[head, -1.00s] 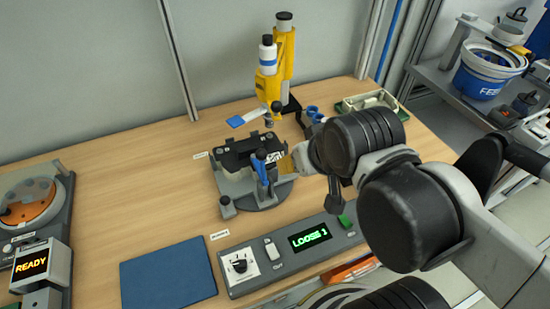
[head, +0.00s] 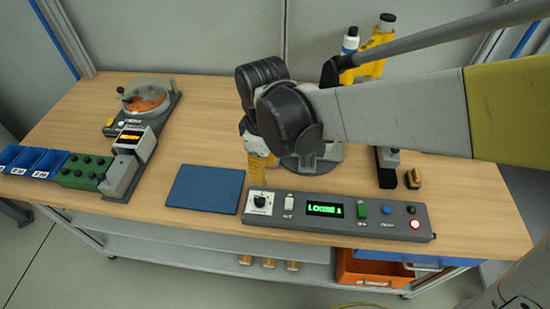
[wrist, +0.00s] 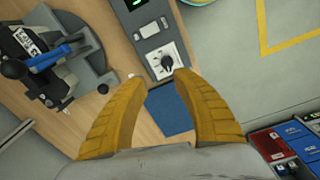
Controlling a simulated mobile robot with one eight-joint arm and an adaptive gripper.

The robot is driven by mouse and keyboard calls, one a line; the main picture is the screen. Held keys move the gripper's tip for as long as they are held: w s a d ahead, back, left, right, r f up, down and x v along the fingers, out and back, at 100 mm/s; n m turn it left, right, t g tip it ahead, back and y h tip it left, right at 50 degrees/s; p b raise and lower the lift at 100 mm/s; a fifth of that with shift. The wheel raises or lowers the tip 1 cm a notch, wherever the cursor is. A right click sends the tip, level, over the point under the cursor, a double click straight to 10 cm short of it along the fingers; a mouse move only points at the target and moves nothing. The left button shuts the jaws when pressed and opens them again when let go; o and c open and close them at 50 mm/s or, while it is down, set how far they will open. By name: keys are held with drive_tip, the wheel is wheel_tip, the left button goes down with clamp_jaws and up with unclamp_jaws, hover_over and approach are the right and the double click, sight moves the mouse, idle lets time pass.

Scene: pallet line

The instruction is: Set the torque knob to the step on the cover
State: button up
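The torque knob (head: 260,200) is a black dial on a white plate at the left end of the grey control panel (head: 375,226). In the wrist view the knob (wrist: 167,62) shows just beyond my fingertips. My gripper (head: 262,172) hangs above the table behind the knob. In the wrist view its two yellow fingers (wrist: 161,77) are apart with nothing between them. The green display (head: 325,210) seems to read LOOSE 1. The dark cover (wrist: 22,55) sits in a fixture with a white label (wrist: 27,39) on it, too small to read.
A blue mat (head: 206,188) lies left of the panel. A station with an orange disc (head: 146,98) stands at the left, blue bins (head: 38,160) at the left edge. My arm hides most of the fixture in the head view. The table's front edge runs below the panel.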

sight(261, 199)
drive_tip(key=shift+n, duration=0.4)
drive_tip(key=f+b, duration=0.1)
drive_tip(key=f, duration=0.3)
drive_tip(key=a+f+b, duration=0.1)
drive_tip(key=f, duration=0.3)
drive_tip(key=f+b, duration=0.2)
drive_tip(key=f, duration=0.1)
drive_tip(key=shift+s+a+f, duration=0.15)
drive_tip(key=shift+s+f, duration=0.2)
drive_tip(key=shift+f, duration=0.05)
clamp_jaws()
